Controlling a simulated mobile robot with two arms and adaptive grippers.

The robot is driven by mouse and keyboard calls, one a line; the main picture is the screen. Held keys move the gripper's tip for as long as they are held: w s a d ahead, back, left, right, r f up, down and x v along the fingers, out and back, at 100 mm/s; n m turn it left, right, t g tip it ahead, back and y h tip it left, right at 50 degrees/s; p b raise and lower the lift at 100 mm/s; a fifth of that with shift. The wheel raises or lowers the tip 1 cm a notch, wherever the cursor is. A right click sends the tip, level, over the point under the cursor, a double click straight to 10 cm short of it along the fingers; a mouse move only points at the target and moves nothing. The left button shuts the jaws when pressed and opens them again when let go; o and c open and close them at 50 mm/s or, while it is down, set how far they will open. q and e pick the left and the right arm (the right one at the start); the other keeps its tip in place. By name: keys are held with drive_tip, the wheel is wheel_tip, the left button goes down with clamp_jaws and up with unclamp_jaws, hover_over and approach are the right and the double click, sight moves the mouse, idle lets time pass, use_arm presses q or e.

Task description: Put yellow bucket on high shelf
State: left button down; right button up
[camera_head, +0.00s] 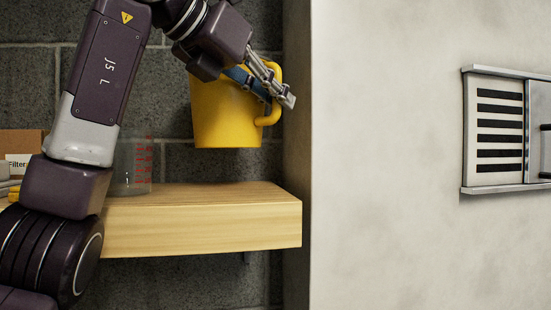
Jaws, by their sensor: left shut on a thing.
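The yellow bucket (226,122), with a handle on its right side, hangs upright in the air above the right part of the wooden shelf (250,221). A gap shows between its base and the shelf top. My left gripper (275,88) reaches it from above and is shut on it near the rim and handle. The gripper and wrist hide the bucket's upper part. My right gripper is not in view.
A clear beaker with red marks (133,166) stands on the shelf, partly behind my left arm. A box labelled "Filter" (22,143) is at the far left. The shelf's right end is bare, close to a pale wall (390,150). A vent panel (497,125) is on that wall.

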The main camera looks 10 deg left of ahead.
sight(277, 123)
use_arm(q)
drive_tip(key=f, duration=0.3)
drive_tip(key=shift+s, duration=0.35)
drive_tip(key=shift+w+f, duration=0.1)
drive_tip(key=shift+f, duration=0.85)
wheel_tip(277, 123, down, 2)
drive_tip(key=shift+f, duration=0.6)
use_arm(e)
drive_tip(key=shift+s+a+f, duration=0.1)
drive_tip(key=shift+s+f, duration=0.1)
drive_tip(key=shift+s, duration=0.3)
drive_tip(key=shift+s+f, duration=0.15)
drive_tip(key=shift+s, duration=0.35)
use_arm(q)
drive_tip(key=c, duration=2)
unclamp_jaws()
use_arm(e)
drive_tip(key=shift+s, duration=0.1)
